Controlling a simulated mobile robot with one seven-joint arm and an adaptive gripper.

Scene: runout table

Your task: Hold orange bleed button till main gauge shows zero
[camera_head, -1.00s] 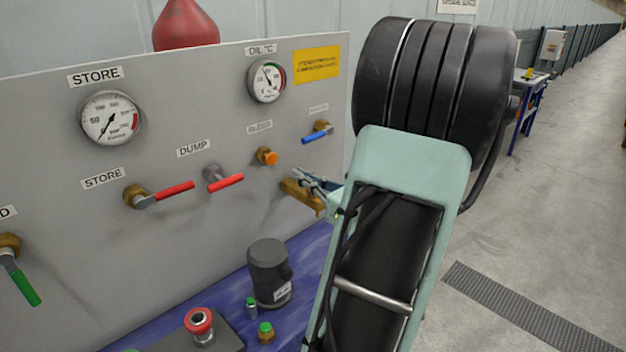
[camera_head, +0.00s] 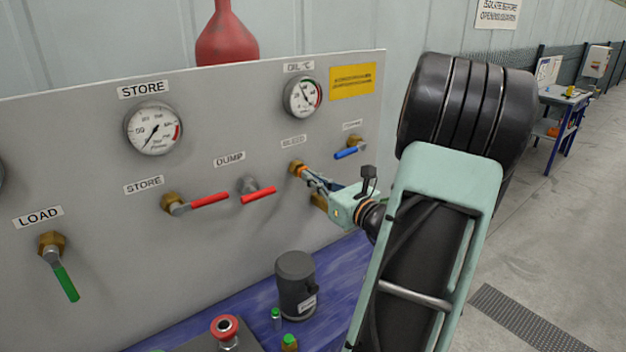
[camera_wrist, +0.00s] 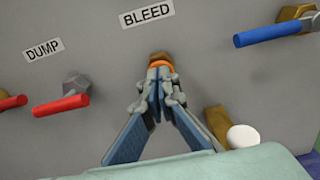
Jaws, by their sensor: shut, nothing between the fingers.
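The orange bleed button (camera_wrist: 160,61) sits in a brass fitting under the BLEED label in the wrist view. In the head view its brass fitting (camera_head: 295,167) shows, with the orange mostly hidden by the fingertips. My gripper (camera_wrist: 159,75) is shut and empty, its fingertips right at the button's face and apparently against it. How far the button is pressed I cannot tell. The gripper also shows in the head view (camera_head: 305,173). A gauge labelled STORE (camera_head: 153,128) has its needle pointing lower left, below 50. Another gauge (camera_head: 1,172) is cut off at the left edge, its dial unreadable.
Red-handled valves (camera_head: 208,200) (camera_head: 258,195) are left of the button. A blue-handled valve (camera_head: 350,152) is to the right. A brass fitting with a white round end (camera_wrist: 242,136) sits close below right of my fingers. A dark cylinder (camera_head: 296,285) stands on the blue surface below.

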